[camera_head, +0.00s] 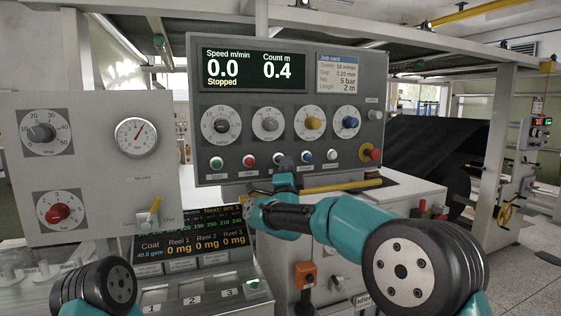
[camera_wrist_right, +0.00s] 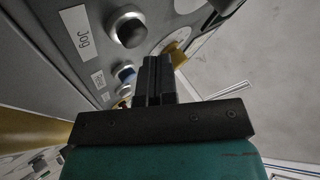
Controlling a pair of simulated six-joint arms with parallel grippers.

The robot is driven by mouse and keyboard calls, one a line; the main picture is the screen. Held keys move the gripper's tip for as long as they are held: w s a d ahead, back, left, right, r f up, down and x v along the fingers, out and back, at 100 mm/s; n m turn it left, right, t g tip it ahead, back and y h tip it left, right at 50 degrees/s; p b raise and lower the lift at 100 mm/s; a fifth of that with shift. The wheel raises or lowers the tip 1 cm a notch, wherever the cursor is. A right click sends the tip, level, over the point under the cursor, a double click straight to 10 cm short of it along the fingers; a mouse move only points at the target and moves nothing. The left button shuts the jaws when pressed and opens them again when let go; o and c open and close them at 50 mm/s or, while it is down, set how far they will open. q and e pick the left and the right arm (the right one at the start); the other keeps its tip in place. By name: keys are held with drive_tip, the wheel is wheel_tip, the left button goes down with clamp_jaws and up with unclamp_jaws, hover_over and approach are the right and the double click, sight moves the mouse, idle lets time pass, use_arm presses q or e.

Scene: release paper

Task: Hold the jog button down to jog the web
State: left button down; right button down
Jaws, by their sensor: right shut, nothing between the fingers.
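The jog button (camera_wrist_right: 131,32) is a dark cap in a silver ring beside a "Jog" label (camera_wrist_right: 82,31) in the right wrist view. In the head view the dark button in the panel's lower row (camera_head: 279,158) is partly covered by my right gripper (camera_head: 284,165). My right gripper is shut and empty, and its fingertips (camera_wrist_right: 152,62) lie close to the jog button in the wrist view; whether they touch it I cannot tell. The display (camera_head: 254,70) reads speed 0.0, "Stopped", count 0.4 m. My left gripper is out of view.
A green button (camera_head: 216,163) and red button (camera_head: 249,160) sit left of the dark one; a blue button (camera_head: 306,157) and white button (camera_head: 331,154) sit right. A red emergency-stop knob (camera_head: 371,153) is farther right. A yellow bar (camera_head: 335,186) runs below the panel.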

drive_tip(key=shift+s, duration=0.15)
drive_tip(key=s, duration=0.1)
drive_tip(key=s+d, duration=0.1)
drive_tip(key=s, duration=0.2)
drive_tip(key=shift+s+d, duration=0.2)
drive_tip(key=shift+d, duration=0.2)
drive_tip(key=shift+f, duration=0.15)
idle(1.5)
